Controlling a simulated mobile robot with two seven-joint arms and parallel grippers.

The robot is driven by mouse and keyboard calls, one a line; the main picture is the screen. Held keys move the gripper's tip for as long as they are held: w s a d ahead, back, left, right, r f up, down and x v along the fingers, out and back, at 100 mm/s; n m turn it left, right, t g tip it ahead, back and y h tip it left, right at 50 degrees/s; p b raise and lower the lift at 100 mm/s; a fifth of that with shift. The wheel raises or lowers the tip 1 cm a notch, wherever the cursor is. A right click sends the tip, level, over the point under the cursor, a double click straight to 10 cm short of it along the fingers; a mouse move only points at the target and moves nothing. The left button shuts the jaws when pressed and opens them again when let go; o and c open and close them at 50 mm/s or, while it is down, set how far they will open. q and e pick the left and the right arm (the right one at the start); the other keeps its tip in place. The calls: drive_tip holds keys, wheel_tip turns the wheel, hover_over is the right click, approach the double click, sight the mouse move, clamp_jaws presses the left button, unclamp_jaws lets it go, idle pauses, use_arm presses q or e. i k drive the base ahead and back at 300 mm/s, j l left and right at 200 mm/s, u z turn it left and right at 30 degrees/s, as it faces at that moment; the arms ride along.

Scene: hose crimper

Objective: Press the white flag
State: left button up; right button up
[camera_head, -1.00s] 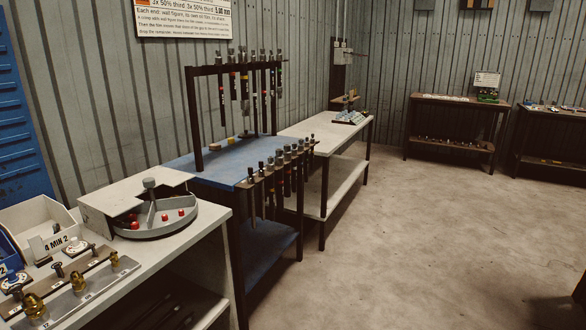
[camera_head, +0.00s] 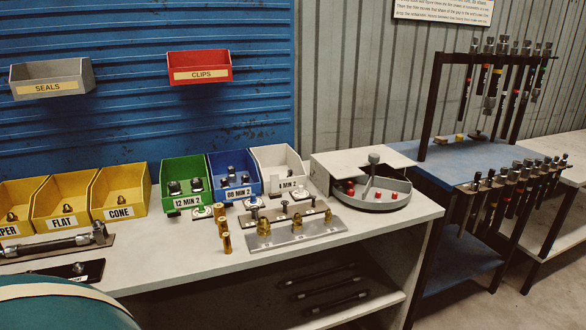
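I cannot make out with certainty which part is the white flag. Small white pieces with dark parts on them lie at the front of the bins: one by the green bin (camera_head: 200,212), one by the blue bin (camera_head: 255,203) and one by the white bin (camera_head: 304,196). The white bin (camera_head: 277,157) carries a "MIN 2" label and holds dark fittings. Neither of my grippers is in view.
A metal block with brass fittings (camera_head: 297,236) and loose brass pieces (camera_head: 226,243) stand before the bins. A round grey tray (camera_head: 370,196) with red pieces is at right. Yellow bins (camera_head: 121,191) stand at left. A blue bench (camera_head: 461,161) with hose racks is beyond.

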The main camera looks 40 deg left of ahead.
sight(273, 178)
drive_tip(key=u, duration=1.3)
drive_tip(key=i+l+z, duration=0.4)
drive_tip(key=i, duration=0.2)
drive_tip(key=j, duration=0.1)
